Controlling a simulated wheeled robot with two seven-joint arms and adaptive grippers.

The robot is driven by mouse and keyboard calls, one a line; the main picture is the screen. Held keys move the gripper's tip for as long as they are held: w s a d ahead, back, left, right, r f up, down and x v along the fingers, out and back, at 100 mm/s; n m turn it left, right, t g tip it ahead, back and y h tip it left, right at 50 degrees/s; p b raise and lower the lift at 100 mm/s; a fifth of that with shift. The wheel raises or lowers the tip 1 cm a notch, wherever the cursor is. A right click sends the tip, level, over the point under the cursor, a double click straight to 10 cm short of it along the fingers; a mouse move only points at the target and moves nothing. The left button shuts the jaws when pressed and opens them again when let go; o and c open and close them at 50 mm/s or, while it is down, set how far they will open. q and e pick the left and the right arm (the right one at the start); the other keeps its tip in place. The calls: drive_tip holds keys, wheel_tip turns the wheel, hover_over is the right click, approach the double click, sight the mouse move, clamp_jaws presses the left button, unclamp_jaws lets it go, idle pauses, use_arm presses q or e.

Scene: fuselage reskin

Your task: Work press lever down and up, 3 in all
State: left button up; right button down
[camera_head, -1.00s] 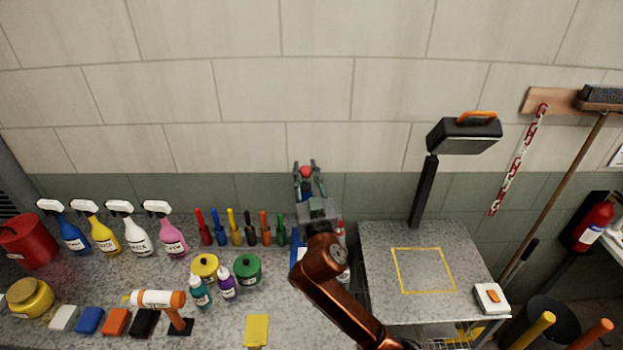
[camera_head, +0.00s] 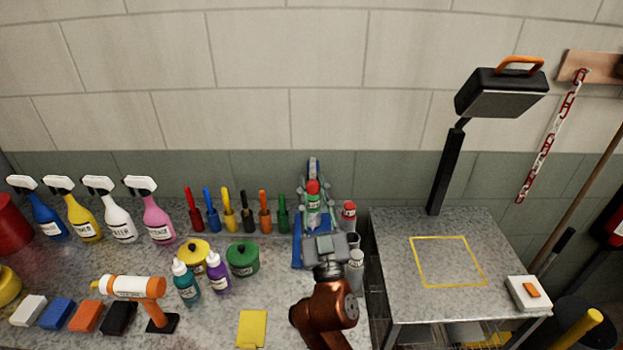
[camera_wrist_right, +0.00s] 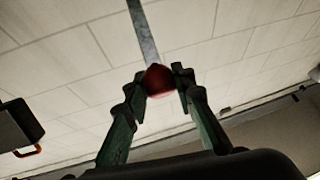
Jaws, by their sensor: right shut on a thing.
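The press lever is a grey bar (camera_head: 313,165) with a red ball knob (camera_head: 312,186) at its end. In the right wrist view the red knob (camera_wrist_right: 159,80) sits between the fingertips, with the bar running up behind it. My right gripper (camera_wrist_right: 164,79) is shut on this knob; in the head view the gripper (camera_head: 314,190) is above the blue press base (camera_head: 297,253). My wrist and arm hide much of the press body. My left gripper is in neither view.
Spray bottles (camera_head: 157,214), upright coloured handles (camera_head: 229,212) and small pots (camera_head: 242,259) crowd the counter to the left. A red-capped bottle (camera_head: 348,216) stands close right of the gripper. A side table (camera_head: 450,307) with a yellow square and a lamp (camera_head: 500,92) lies further right.

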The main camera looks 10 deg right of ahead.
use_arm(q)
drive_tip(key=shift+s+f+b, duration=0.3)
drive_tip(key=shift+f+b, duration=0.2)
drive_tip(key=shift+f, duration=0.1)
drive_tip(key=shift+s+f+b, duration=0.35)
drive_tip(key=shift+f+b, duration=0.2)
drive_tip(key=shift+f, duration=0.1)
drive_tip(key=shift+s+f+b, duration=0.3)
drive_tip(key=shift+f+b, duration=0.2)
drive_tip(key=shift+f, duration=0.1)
use_arm(e)
drive_tip(key=shift+s+a+f, duration=0.1)
drive_tip(key=shift+s+f, duration=0.15)
drive_tip(key=shift+f, duration=0.7)
drive_tip(key=shift+s+a+f, duration=0.1)
drive_tip(key=shift+s+f, duration=0.1)
drive_tip(key=shift+f, duration=0.75)
drive_tip(key=shift+s+f, duration=0.25)
drive_tip(key=shift+f, duration=0.7)
drive_tip(key=c, duration=1.7)
unclamp_jaws()
drive_tip(key=shift+o, duration=0.4)
drive_tip(key=shift+r, duration=0.1)
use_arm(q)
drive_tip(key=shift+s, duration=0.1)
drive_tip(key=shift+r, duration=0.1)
use_arm(e)
drive_tip(key=shift+r, duration=0.1)
